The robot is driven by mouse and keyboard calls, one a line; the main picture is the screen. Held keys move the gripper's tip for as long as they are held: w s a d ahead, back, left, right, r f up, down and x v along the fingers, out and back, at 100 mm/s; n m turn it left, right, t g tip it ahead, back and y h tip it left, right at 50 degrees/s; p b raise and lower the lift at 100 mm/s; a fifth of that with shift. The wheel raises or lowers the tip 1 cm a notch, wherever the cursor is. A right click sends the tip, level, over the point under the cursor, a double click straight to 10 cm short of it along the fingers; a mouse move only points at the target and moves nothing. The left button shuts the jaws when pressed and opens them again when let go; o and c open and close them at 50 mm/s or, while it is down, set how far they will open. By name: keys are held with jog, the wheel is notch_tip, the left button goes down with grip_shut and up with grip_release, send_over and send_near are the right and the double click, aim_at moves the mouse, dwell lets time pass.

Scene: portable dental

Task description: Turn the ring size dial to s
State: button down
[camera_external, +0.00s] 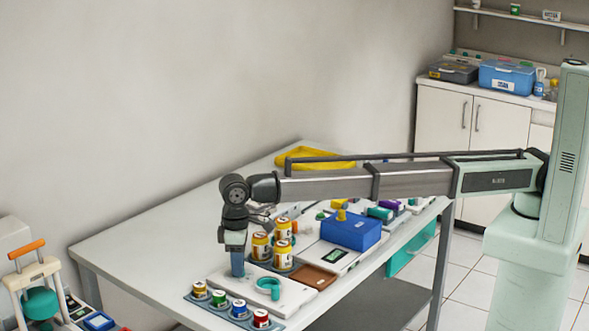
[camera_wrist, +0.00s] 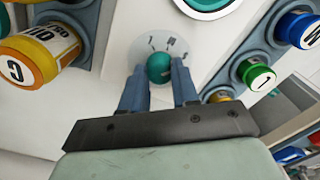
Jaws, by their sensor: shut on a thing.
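The ring size dial is a round teal knob (camera_wrist: 159,68) on a pale disc (camera_wrist: 142,47) with small dark marks, seen in the wrist view. A teal ring (camera_external: 268,284) is on the same board, right of my gripper.
Orange-and-white jars (camera_external: 283,256) stand close behind my gripper. Small jars with coloured lids (camera_external: 239,308) sit in a holder in front. A brown pad (camera_external: 313,277) and a blue box (camera_external: 351,231) are to the right. The table's left part (camera_external: 150,240) is clear.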

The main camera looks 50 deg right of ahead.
jog(key=c, duration=0.8)
grip_release()
jog(key=shift+c, duration=0.2)
notch_tip(320, 180, up, 14)
jog(key=shift+f, duration=0.1)
